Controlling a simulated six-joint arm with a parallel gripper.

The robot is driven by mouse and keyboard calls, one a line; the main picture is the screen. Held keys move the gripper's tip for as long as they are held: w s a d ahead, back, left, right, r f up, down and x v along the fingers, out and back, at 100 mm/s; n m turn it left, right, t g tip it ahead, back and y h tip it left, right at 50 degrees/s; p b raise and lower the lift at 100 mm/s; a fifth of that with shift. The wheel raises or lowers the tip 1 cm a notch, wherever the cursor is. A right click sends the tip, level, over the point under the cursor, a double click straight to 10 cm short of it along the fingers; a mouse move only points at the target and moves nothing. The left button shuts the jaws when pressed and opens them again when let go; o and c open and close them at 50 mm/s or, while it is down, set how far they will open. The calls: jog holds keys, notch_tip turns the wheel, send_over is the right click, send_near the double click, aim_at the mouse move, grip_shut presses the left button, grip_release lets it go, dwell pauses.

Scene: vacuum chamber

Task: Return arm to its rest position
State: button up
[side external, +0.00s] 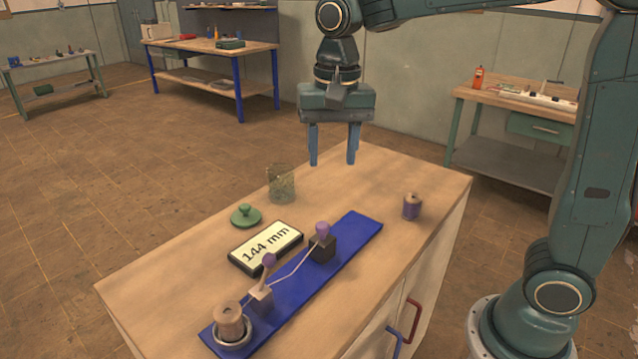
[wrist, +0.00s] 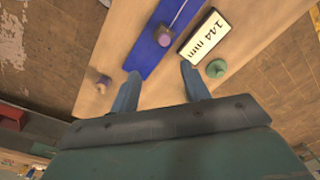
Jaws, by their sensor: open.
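My gripper (side external: 334,160) hangs fingers-down above the back of the wooden bench (side external: 150,282), clear of everything on it. Its two blue fingers are apart with nothing between them. In the wrist view my gripper (wrist: 160,82) also shows open and empty, its fingers pointing toward the blue mat and the display. The bench top fills the middle of the wrist view (wrist: 112,62). The glass jar does not show clearly in the wrist view.
On the bench are a blue strip (side external: 350,238) with purple-knobbed blocks, a spool (side external: 228,322) in a ring, a "144 mm" display (side external: 265,247), a green lid (side external: 245,215), a glass jar (side external: 281,184) and a purple-wound spool (side external: 411,206). Other benches stand behind.

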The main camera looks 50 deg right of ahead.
jog(key=s+d+n+t, duration=0.2)
jog(key=s+n, duration=0.2)
jog(key=s, duration=0.5)
jog(key=s+d+f+n+t, duration=0.1)
jog(key=s+d+n+t, duration=0.1)
jog(key=s, duration=0.7)
jog(key=shift+d+f+n+t, duration=0.2)
jog(key=shift+n+t, duration=0.4)
jog(key=shift+n, duration=0.6)
jog(key=shift+r, duration=0.1)
jog(key=w+a+m+g, duration=0.2)
jog(key=w+m, duration=0.2)
jog(key=w, duration=0.5)
jog(key=w+a+m+g, duration=0.3)
jog(key=w+m, duration=0.2)
jog(key=w, duration=0.5)
jog(key=shift+w+r+g, duration=0.15)
jog(key=shift+w+g, duration=0.1)
jog(key=shift+g, duration=0.05)
